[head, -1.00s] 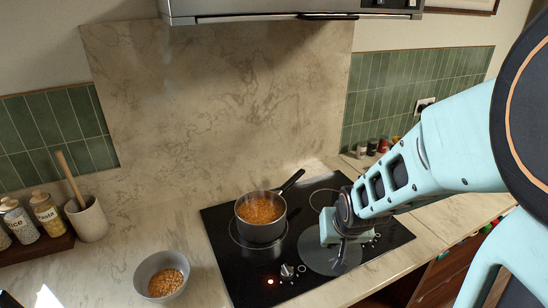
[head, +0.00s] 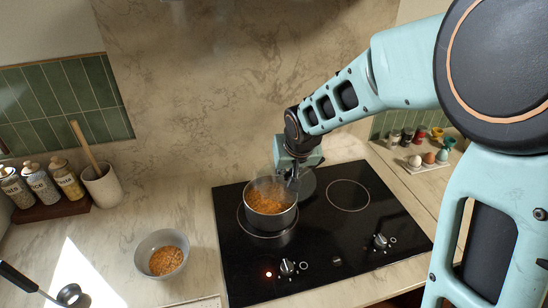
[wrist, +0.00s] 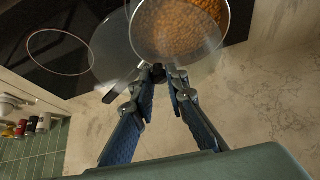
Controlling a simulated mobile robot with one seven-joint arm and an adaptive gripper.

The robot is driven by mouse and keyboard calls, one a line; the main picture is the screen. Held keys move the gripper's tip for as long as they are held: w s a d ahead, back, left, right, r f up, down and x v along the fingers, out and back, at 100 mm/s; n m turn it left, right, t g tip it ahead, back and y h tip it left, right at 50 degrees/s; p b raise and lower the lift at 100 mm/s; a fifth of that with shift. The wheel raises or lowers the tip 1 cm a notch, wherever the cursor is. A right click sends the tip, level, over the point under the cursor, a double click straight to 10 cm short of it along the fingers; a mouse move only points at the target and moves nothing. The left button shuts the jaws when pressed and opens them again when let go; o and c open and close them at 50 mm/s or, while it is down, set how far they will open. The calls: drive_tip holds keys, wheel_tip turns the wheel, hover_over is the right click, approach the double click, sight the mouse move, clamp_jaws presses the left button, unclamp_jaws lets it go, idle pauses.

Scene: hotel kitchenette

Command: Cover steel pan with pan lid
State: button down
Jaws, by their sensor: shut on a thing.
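The steel pan (head: 271,221), full of orange-brown food and steaming, stands on the left of the black cooktop. The wrist view shows its food (wrist: 180,28) at the top. My gripper (head: 291,178) is just behind the pan's right rear rim. It is shut on the dark knob of the pan lid (head: 308,186), a see-through grey disc. In the wrist view my fingertips (wrist: 158,74) are around the knob, and the lid (wrist: 108,45) overlaps the pan's edge without being centred on it. The lid's exact height is unclear. The pan's handle is mostly hidden in the head view.
A grey bowl of food (head: 162,254) stands on the counter left of the cooktop (head: 345,255). Jars (head: 45,186) and a utensil crock (head: 102,184) stand further left. Eggs in a tray (head: 428,161) and small jars (head: 408,137) are at the right. A ladle (head: 70,295) shows lower left.

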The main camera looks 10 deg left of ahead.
sight(270, 179)
drive_tip(key=shift+n, duration=0.4)
drive_tip(key=a, duration=0.2)
drive_tip(key=a+r, duration=0.1)
drive_tip(key=a, duration=0.1)
drive_tip(key=shift+a, duration=0.3)
drive_tip(key=shift+f+b, duration=1.35)
drive_tip(key=shift+f, duration=0.85)
drive_tip(key=shift+f+b, duration=0.75)
drive_tip(key=shift+b, duration=0.05)
drive_tip(key=shift+r+b, duration=0.1)
drive_tip(key=shift+b, duration=0.25)
drive_tip(key=shift+f+b, duration=0.5)
drive_tip(key=shift+b, duration=0.3)
drive_tip(key=c, duration=1.4)
unclamp_jaws()
drive_tip(key=shift+o, duration=0.2)
